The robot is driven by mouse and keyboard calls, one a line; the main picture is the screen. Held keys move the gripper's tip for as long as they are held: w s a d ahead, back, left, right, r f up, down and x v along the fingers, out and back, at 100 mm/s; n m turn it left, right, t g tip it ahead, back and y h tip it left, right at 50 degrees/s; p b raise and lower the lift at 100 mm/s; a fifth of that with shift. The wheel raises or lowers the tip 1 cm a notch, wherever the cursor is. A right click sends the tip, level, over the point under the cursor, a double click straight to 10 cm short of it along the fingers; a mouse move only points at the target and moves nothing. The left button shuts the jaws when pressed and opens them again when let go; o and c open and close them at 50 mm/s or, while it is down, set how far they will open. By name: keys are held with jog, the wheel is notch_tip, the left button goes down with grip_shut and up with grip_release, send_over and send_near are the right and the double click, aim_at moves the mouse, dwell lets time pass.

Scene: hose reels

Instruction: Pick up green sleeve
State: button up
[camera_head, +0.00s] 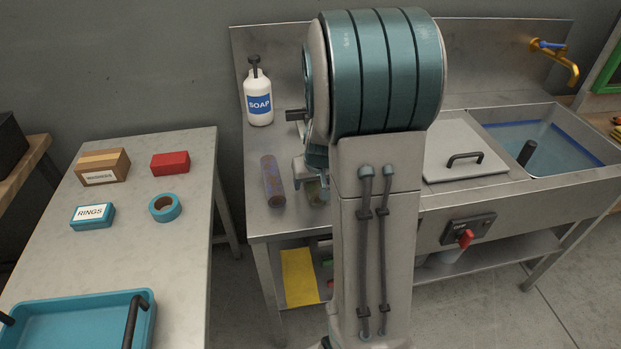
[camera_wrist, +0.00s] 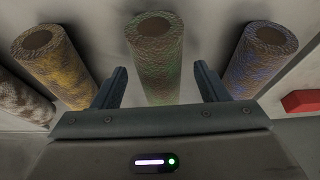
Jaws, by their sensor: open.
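The green sleeve (camera_wrist: 155,62) is a rough, mottled brown cylinder with green tints and a dark round end. In the wrist view it stands between the two fingers of my gripper (camera_wrist: 160,70), with a gap on each side. My gripper is open and holds nothing. In the head view a greenish piece (camera_head: 316,192) shows beside my arm on the steel counter; my arm hides most of it. A blue-purple sleeve (camera_wrist: 259,57) is to the right in the wrist view and also shows in the head view (camera_head: 272,181). A yellow sleeve (camera_wrist: 55,60) is to the left.
A pale grey-brown sleeve (camera_wrist: 25,100) is at the wrist view's far left. A soap bottle (camera_head: 258,95) stands at the back of the counter. The sink (camera_head: 545,140) lies right. A side table (camera_head: 130,250) holds boxes, a tape roll and a blue tray.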

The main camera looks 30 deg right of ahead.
jog(key=c, duration=1.1)
